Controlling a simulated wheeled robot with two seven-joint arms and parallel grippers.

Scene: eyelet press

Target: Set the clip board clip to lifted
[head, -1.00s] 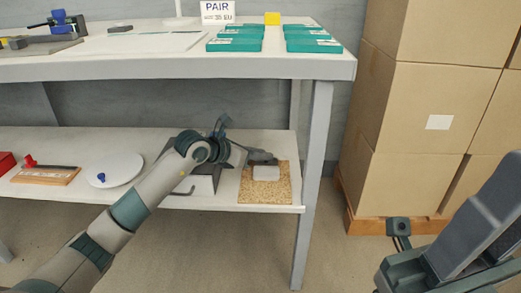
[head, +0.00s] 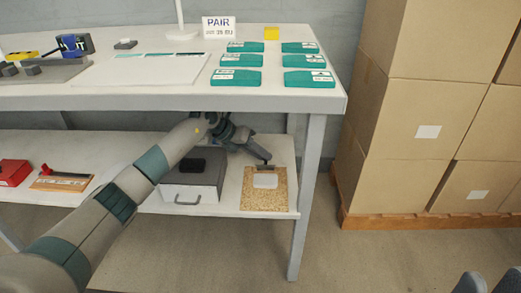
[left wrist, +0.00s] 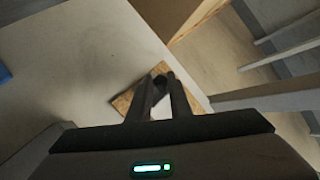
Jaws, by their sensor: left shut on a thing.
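The clip board (head: 264,200) lies on the lower shelf near its right end, brown and speckled, with a pale patch (head: 265,181) on it. Its dark clip (head: 265,168) is at the far edge. My left gripper (head: 266,163) reaches in under the table top and is at that clip, shut on it. In the left wrist view the two fingers (left wrist: 161,80) are close together over the board (left wrist: 124,100) and hide most of the clip, so its angle cannot be told. My right gripper is only a dark bit (head: 488,283) at the lower right corner.
A grey box with a handle (head: 190,192) stands left of the board on the lower shelf (head: 228,205). The table top (head: 180,100) overhangs the arm. A table leg (head: 307,200) stands close right of the board. Cardboard boxes (head: 430,95) are stacked at the right.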

